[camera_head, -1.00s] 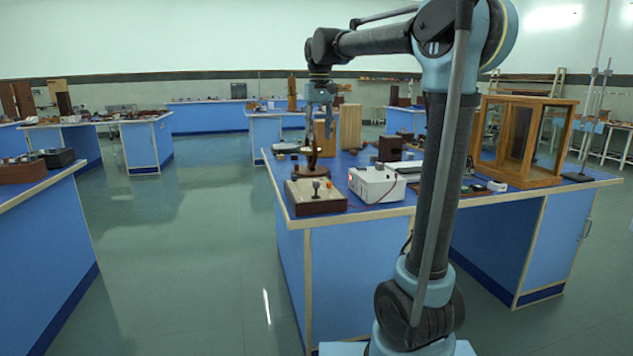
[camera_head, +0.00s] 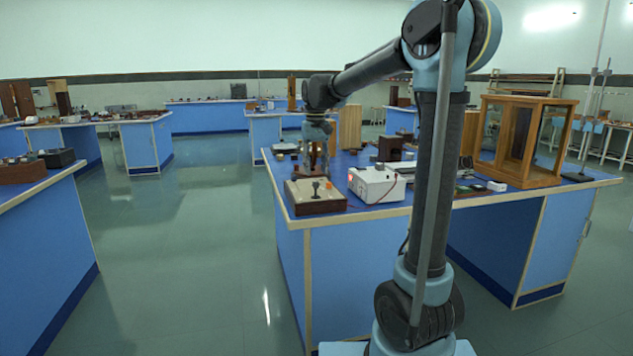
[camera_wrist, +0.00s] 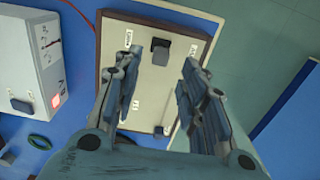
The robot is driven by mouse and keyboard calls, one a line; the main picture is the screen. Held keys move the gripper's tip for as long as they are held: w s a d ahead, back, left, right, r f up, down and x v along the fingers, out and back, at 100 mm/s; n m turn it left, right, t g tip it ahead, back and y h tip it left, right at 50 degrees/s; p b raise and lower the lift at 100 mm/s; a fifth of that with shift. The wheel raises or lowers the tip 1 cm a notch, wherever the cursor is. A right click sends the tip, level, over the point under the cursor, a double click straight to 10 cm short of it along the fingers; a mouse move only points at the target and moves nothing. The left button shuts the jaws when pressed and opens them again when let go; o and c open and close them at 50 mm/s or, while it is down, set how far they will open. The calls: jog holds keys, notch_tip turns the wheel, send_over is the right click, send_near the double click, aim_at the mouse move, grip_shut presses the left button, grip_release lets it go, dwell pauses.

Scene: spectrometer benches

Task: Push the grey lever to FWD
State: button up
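A control box with a cream top and brown wooden sides (camera_head: 318,206) sits at the near left corner of the blue bench. Its dark lever (camera_head: 315,187) stands up from the top; in the wrist view the lever (camera_wrist: 160,50) shows near the panel's far end, between small white labels too small to read. My gripper (camera_wrist: 160,62) is open and empty above the panel, its two fingers on either side of the lever in the picture. Contact cannot be told. In the head view my gripper (camera_head: 317,168) hangs low behind the box.
A white instrument with a red light (camera_head: 377,185) stands just right of the box; it also shows in the wrist view (camera_wrist: 25,70). A wooden glass cabinet (camera_head: 525,140) stands farther right. The bench edge and open floor lie left.

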aim_at(316, 182)
jog(key=shift+f, duration=2.4)
jog(key=shift+c, duration=0.3)
